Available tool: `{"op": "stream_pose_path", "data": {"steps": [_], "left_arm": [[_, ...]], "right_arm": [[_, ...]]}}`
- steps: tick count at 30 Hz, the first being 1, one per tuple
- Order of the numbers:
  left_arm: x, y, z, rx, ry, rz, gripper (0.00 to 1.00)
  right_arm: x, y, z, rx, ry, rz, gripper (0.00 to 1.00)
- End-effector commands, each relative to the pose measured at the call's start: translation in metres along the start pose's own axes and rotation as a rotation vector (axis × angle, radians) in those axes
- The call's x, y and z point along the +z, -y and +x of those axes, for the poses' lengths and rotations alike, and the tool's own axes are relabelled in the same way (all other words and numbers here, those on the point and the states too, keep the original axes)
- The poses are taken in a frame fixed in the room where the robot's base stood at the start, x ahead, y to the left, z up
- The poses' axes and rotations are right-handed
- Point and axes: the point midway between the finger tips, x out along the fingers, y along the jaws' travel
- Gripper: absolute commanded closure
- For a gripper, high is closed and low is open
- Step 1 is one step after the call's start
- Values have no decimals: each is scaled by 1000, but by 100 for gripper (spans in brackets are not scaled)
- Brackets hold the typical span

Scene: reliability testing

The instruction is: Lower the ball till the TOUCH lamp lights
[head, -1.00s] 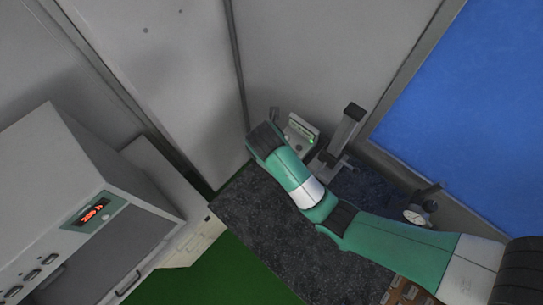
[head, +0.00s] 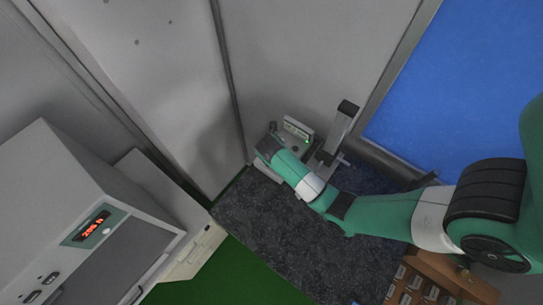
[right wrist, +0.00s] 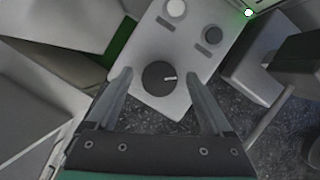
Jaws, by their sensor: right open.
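In the right wrist view a pale control panel carries a round dark knob (right wrist: 160,78) with a white mark, a white button (right wrist: 176,8) and a smaller dark one (right wrist: 212,35). My right gripper (right wrist: 159,82) is open, its fingertips on either side of the knob. I cannot tell whether they touch it. A small lamp (right wrist: 248,12) glows green beyond the panel; it also shows in the head view (head: 307,141). Its label is unreadable. A grey column with a dark top (head: 347,107) stands beside it. The ball is not visible. My left gripper is out of view.
A dark speckled slab (head: 270,225) lies below my right arm. A grey cabinet with a red display (head: 92,226) stands at the left. A wooden box of small parts (head: 415,285) sits at the lower right. Grey walls stand close behind the device.

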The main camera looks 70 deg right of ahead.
Motion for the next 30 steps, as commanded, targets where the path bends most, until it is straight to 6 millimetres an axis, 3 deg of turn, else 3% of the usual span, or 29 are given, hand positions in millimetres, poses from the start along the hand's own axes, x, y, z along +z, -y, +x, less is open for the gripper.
{"op": "stream_pose_path", "data": {"steps": [4, 18, 30], "left_arm": [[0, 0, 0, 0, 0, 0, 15], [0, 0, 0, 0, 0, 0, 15], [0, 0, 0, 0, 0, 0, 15]], "right_arm": [[0, 0, 0, 0, 0, 0, 15], [0, 0, -1, 0, 0, -1, 99], [0, 0, -1, 51, 0, -125, 100]]}}
